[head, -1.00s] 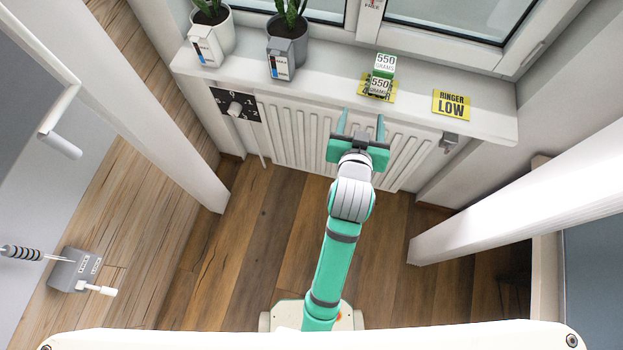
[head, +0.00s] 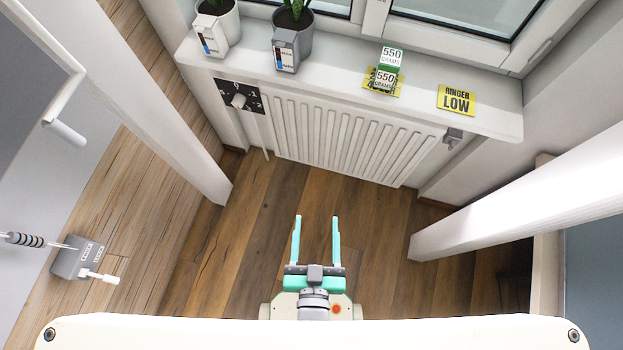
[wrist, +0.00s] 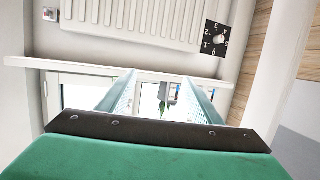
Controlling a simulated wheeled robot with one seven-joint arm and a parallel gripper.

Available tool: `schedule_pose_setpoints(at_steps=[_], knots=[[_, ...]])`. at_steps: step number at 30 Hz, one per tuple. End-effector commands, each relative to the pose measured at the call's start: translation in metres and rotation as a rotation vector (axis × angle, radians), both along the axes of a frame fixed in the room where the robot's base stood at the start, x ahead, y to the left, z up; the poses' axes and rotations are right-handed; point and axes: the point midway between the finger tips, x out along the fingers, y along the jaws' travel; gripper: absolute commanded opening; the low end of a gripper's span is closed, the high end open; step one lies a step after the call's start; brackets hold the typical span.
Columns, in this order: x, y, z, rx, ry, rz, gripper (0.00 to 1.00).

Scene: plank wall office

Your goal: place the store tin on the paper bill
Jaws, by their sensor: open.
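The store tin (head: 386,79), green with white 550 GRAMS labels on top and front, stands on the windowsill. It rests on a yellow printed paper (head: 397,88) and hides most of its print. A second yellow paper, reading RINGER LOW (head: 456,100), lies bare on the sill to its right. I cannot tell for sure which one is the paper bill. My gripper (head: 316,218) is open and empty, low over the floor, well below and left of the tin. Its two fingers also show in the wrist view (wrist: 147,75), with nothing between them; the tin cannot be made out there.
Two potted plants (head: 216,28) (head: 292,45) with boxes in front stand left on the sill (head: 340,62). A radiator (head: 340,135) with a dial (head: 238,100) is below. White posts (head: 165,130) (head: 520,190) flank both sides. The sill right of RINGER LOW is clear.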

Motion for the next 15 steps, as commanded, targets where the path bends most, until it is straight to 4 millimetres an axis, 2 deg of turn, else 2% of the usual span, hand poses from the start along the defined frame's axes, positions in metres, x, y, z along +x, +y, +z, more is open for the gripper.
schedule_pose_setpoints(at_steps=[1, 6, 9, 15], knots=[[-0.016, 0.003, 0.001, 0.001, 0.003, 0.01, 0.59], [-0.045, 0.009, 0.011, 0.003, -0.013, 0.032, 0.59], [-0.052, 0.011, 0.014, 0.003, -0.019, 0.037, 0.59], [-0.054, 0.012, 0.016, 0.003, -0.022, 0.039, 0.59]])
